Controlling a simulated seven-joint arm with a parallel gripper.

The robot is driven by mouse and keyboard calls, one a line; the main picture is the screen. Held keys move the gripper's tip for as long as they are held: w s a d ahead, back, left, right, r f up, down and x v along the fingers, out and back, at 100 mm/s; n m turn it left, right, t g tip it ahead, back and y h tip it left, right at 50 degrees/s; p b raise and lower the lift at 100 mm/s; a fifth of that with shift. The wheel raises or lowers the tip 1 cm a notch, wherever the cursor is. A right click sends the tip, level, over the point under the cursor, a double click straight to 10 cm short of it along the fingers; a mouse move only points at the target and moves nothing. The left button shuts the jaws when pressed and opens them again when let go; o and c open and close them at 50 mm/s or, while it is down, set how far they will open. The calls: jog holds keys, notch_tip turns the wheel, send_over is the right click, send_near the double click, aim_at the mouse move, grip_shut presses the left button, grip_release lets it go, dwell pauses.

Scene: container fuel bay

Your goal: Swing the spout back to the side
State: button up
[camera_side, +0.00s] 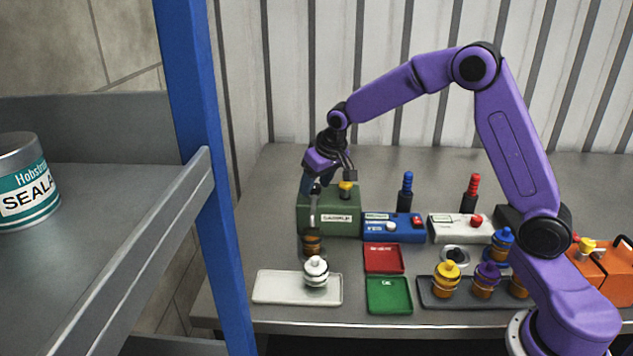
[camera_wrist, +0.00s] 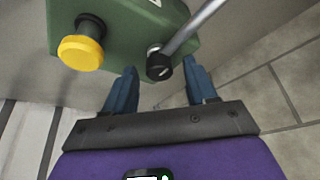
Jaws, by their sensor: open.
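The green dispenser box (camera_side: 340,222) stands at the back left of the bench, with a yellow knob (camera_side: 345,187) on top. Its thin metal spout (camera_side: 312,212) points toward the front of the bench, above a small amber jar (camera_side: 312,243). In the wrist view the spout (camera_wrist: 200,25) runs up and right from a black pivot (camera_wrist: 158,64) at the box's edge. My gripper (camera_side: 312,190) is over the left end of the box. Its blue fingers are apart, one on each side of the pivot (camera_wrist: 162,80). I cannot tell whether they touch it.
A white tray (camera_side: 270,287) with a white-topped jar (camera_side: 316,271) lies in front. Red (camera_side: 383,258) and green (camera_side: 389,295) trays, blue (camera_side: 393,232) and white (camera_side: 450,230) boxes and a dark tray (camera_side: 430,296) of jars stand rightward. A blue post (camera_side: 195,150) is in the foreground.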

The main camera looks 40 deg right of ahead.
grip_shut()
jog(key=shift+m, duration=0.4)
jog(key=m+h, duration=0.1)
jog(key=m, duration=0.1)
jog(key=shift+a+m, duration=0.15)
jog(key=shift+m, duration=0.25)
jog(key=m+g+h, duration=0.1)
jog(key=m+h, duration=0.1)
jog(key=m, duration=0.3)
jog(key=shift+w+a, duration=0.1)
jog(key=m, duration=0.2)
jog(key=m+g+h, duration=0.1)
jog(key=m, duration=0.2)
jog(key=shift+w+g, duration=0.15)
jog(key=shift+g, duration=0.15)
jog(key=m+g, duration=0.1)
jog(key=m, duration=0.3)
jog(key=shift+g, duration=0.4)
jog(key=shift+w+m, duration=0.1)
jog(key=shift+m, duration=0.2)
